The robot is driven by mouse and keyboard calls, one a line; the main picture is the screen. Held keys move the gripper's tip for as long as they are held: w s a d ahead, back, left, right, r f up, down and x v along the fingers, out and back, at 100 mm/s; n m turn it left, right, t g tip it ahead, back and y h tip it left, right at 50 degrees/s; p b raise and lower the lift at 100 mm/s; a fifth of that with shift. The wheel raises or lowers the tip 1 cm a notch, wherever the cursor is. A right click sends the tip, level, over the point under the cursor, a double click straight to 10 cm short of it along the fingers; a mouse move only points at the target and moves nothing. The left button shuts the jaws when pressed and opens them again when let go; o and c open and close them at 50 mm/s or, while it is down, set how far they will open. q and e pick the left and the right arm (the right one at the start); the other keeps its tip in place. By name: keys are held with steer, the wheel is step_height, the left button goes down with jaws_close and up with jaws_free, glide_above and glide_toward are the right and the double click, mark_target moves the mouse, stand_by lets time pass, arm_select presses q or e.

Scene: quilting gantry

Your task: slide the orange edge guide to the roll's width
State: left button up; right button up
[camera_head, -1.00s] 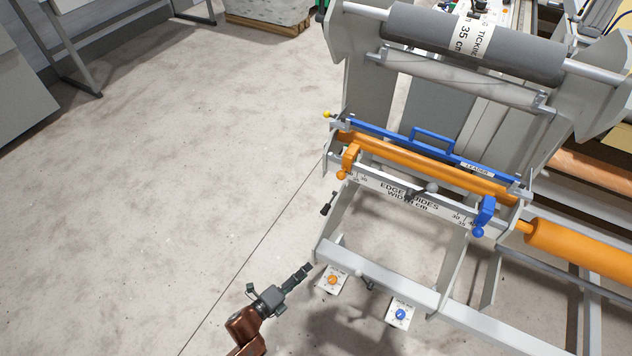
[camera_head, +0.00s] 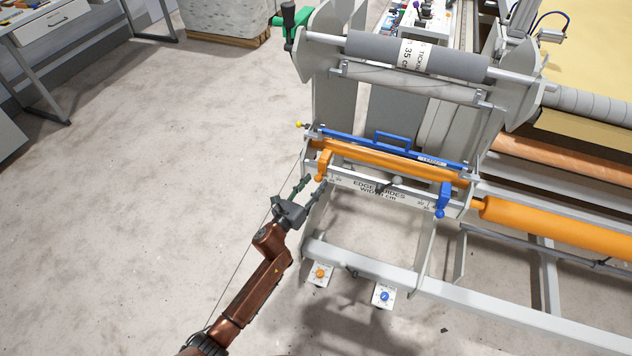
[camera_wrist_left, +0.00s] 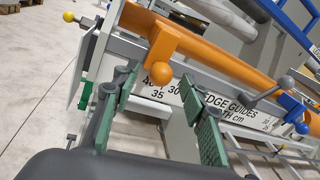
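The orange edge guide (camera_head: 323,162) is a bracket with a ball knob at the left end of the white scale bar (camera_head: 385,194) marked EDGE GUIDES WIDTH cm. In the left wrist view the orange guide (camera_wrist_left: 172,42) hangs over the bar near the marks 40, 35 and 30. The blue edge guide (camera_head: 442,200) is at the bar's right end. The grey roll (camera_head: 455,62) above has a label reading 35 cm. My left gripper (camera_head: 307,188) is open and empty, just below and left of the orange guide, apparently apart from it. My right gripper is out of view.
An orange bar (camera_head: 400,160) and a blue leader bar with a handle (camera_head: 398,140) run behind the guides. A grey-knobbed lever (camera_head: 397,181) sits mid-bar. Orange-dial (camera_head: 320,273) and blue-dial (camera_head: 384,295) plates are below.

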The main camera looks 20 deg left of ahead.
arm_select(q)
steer(key=shift+w+d, duration=0.2)
steer(key=shift+w, duration=0.5)
steer(key=shift+c, duration=0.5)
jaws_close()
steer(key=shift+d, duration=0.1)
